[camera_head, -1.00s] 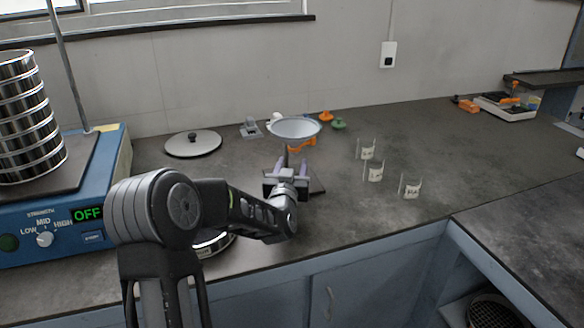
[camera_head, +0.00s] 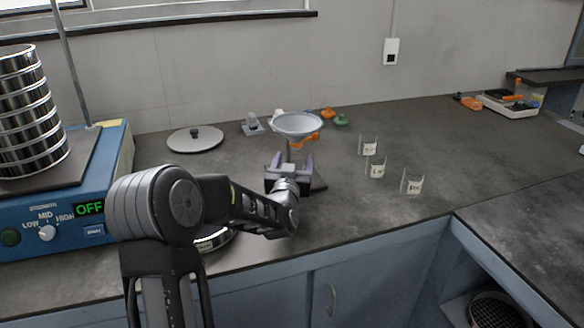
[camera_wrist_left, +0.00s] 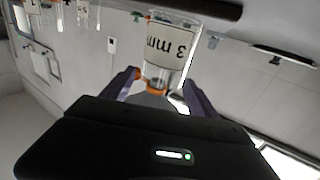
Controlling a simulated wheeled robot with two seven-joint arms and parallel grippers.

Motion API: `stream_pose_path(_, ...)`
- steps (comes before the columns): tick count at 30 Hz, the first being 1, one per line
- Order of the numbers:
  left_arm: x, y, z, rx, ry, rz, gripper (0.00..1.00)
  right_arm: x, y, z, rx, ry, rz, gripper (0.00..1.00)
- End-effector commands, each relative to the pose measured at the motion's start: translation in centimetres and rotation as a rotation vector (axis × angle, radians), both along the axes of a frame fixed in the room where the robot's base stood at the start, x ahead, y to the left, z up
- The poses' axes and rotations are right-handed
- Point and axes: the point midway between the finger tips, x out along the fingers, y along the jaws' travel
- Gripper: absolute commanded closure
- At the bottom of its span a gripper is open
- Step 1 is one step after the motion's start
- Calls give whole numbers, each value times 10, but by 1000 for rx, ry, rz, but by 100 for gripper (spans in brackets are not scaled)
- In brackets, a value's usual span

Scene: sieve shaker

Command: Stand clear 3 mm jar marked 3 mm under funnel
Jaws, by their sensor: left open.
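The clear jar (camera_wrist_left: 168,45) with a "3 mm" label shows in the left wrist view, just beyond my fingertips, with the label upside down. In the head view it is mostly hidden by my gripper. My left gripper (camera_head: 290,163) is open, its purple fingers apart near the funnel's foot; in the left wrist view the fingers (camera_wrist_left: 161,80) lie to either side of the jar's near end, with no clear contact. The pale funnel (camera_head: 298,124) sits in an orange holder (camera_head: 306,139) above this spot. Exact centring of jar under funnel cannot be told. My right gripper is out of view.
Several labelled clear containers (camera_head: 412,185) stand to the right on the dark counter. The blue shaker (camera_head: 60,225) with its sieve stack (camera_head: 28,115) is at left, reading OFF. A round lid (camera_head: 195,140) lies behind my arm.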

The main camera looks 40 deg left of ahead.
Motion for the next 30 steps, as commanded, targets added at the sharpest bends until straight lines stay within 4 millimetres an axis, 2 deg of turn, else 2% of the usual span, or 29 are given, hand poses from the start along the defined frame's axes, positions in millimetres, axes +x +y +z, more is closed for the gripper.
stream_pose_path(1, -3, -1, -14, -12, 30, -2, 32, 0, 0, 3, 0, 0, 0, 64)
stream_pose_path(6, -3, 0, 1, -12, 30, -1, 32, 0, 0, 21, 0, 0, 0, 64)
stream_pose_path(7, -8, -4, -5, -11, 31, -3, 32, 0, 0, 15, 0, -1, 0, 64)
stream_pose_path(9, -21, -11, -3, -9, 26, -3, 32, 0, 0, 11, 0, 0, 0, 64)
stream_pose_path(18, -79, -43, 2, -5, 16, -3, 32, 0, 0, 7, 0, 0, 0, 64)
stream_pose_path(21, -93, -51, 2, -5, 16, -3, 32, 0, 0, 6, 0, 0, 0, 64)
stream_pose_path(25, -104, -57, 3, -4, 15, -3, 32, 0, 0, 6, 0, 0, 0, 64)
stream_pose_path(30, -107, -59, 4, -4, 12, -2, 32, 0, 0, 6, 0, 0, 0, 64)
